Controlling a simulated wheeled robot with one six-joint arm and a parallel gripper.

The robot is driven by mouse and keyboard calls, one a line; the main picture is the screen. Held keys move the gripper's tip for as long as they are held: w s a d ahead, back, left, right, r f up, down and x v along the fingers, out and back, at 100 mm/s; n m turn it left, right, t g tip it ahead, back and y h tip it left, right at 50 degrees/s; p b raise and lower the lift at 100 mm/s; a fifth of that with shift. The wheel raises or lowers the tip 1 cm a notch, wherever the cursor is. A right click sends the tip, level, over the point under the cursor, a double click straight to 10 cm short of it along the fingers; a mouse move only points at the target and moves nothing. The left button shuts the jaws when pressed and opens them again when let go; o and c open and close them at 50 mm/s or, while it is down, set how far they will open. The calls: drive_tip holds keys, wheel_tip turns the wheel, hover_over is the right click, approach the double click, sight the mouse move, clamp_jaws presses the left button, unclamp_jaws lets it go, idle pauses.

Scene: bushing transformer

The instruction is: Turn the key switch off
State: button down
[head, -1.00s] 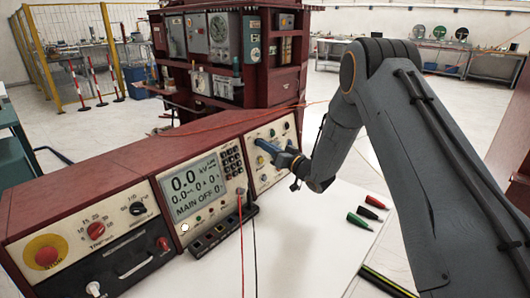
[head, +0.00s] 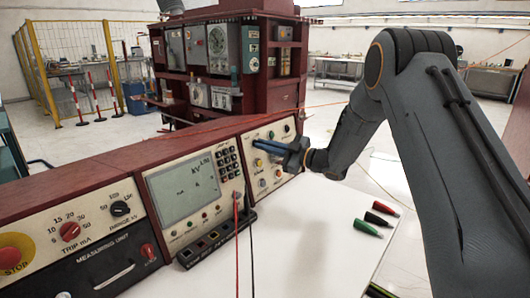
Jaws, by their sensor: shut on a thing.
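The control console (head: 100,159) runs along the left and middle of the head view. My gripper (head: 261,146) reaches its right-hand panel (head: 284,130), with the fingertips at the panel's upper left. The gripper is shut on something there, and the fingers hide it. I cannot make out the key switch itself. The console's display (head: 186,190) is grey, with only a few unit marks and no large digits.
A red emergency stop (head: 12,258), dials and a keypad (head: 229,158) are on the console. Red and black leads (head: 237,240) hang in front. A tall red cabinet (head: 225,65) stands behind.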

drive_tip(key=shift+n+g+b, duration=0.6)
drive_tip(key=shift+n+b, duration=0.05)
drive_tip(key=shift+n, duration=0.85)
drive_tip(key=c, duration=1.9)
unclamp_jaws()
drive_tip(key=shift+a, duration=0.1)
drive_tip(key=shift+c, duration=0.2)
drive_tip(key=b+v, duration=0.1)
drive_tip(key=v, duration=0.7)
